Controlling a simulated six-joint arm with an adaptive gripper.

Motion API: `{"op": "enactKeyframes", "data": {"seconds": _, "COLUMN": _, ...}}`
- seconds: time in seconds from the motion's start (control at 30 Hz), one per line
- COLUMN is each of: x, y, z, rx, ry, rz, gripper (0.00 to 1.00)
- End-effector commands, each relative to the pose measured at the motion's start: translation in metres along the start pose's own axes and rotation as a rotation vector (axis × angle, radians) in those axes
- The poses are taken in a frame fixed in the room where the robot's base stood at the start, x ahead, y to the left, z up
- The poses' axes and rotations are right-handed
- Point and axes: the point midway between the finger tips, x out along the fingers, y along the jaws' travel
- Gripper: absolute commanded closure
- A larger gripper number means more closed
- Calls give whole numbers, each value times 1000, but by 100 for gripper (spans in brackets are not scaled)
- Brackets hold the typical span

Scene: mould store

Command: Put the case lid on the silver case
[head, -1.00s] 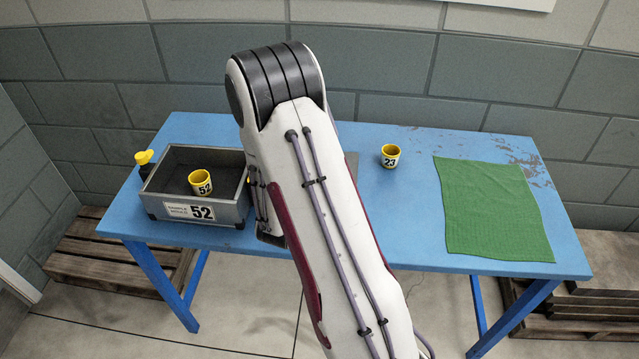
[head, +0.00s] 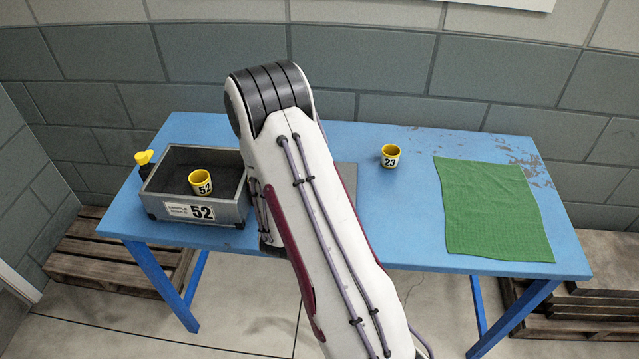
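An open grey box with a dark inside and a "52" label (head: 160,212) stands on the left part of the blue table; it appears to be the silver case. A yellow cup marked 52 (head: 200,183) sits inside it. A flat grey piece (head: 346,177) shows only at its right edge beside my arm; it may be the case lid, but most of it is hidden behind the arm. My gripper is hidden behind my own arm, which crosses the middle of the view, so I cannot see its fingers or whether it holds anything.
A yellow cup marked 23 (head: 390,156) stands right of my arm on the blue table (head: 410,220). A green cloth (head: 495,210) lies at the right. A dark bottle with a yellow top (head: 145,162) stands left of the case. The table between cup and cloth is clear.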

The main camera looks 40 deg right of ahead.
Motion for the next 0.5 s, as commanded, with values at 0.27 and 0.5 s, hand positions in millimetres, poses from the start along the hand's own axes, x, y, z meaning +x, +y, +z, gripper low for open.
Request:
{"op": "enactKeyframes", "data": {"seconds": 0.27, "x": 0, "y": 0, "z": 0, "rx": 1, "ry": 2, "rz": 1, "gripper": 100}}
{"op": "enactKeyframes", "data": {"seconds": 0.5, "x": 1, "y": -2, "z": 3, "rx": 0, "ry": 0, "rz": 0, "gripper": 83}}
